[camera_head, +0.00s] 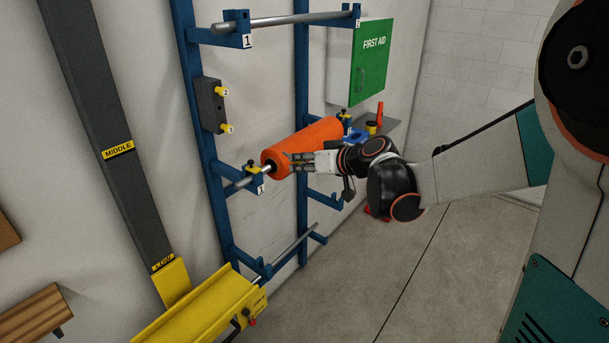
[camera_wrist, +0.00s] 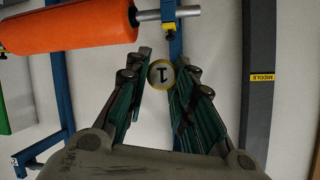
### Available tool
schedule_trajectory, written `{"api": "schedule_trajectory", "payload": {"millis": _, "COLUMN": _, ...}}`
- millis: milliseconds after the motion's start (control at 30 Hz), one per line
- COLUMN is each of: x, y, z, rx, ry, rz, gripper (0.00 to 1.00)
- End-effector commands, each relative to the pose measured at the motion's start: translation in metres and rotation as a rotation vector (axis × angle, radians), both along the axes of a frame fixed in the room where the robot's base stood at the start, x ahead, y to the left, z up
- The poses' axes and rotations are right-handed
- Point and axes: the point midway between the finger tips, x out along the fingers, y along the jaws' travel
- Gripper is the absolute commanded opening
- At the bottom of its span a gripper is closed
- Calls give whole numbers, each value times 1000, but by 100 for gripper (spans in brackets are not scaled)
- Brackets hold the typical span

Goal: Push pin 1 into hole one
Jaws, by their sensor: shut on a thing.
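My gripper (camera_head: 292,162) is in front of the near end of the orange roll in the head view. In the wrist view its two green-lined fingers (camera_wrist: 161,80) are closed around pin 1 (camera_wrist: 161,73), a round head with a yellow rim and an upside-down "1". The pin's shaft is hidden. The blue bracket marked 1 (camera_head: 260,189), with a yellow piece on top, is just left of and below the fingertips in the head view. I cannot make out hole one, nor whether the pin touches the bracket.
The orange roll (camera_head: 310,143) lies on a steel bar across the blue rack (camera_head: 301,90). A grey block (camera_head: 209,104) holds yellow pins 2 and 3. A yellow trough (camera_head: 205,308) stands low at left. A green first aid cabinet (camera_head: 372,60) hangs behind.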

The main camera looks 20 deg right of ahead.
Motion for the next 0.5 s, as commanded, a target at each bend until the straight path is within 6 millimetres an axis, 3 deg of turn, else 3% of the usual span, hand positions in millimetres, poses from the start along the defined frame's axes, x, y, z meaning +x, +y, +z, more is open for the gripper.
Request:
{"api": "schedule_trajectory", "payload": {"millis": 33, "x": 3, "y": -1, "z": 25, "rx": 1, "ry": 2, "rz": 10, "gripper": 0}}
{"api": "schedule_trajectory", "payload": {"millis": 500, "x": 21, "y": -1, "z": 178, "rx": 1, "ry": 7, "rz": 129, "gripper": 0}}
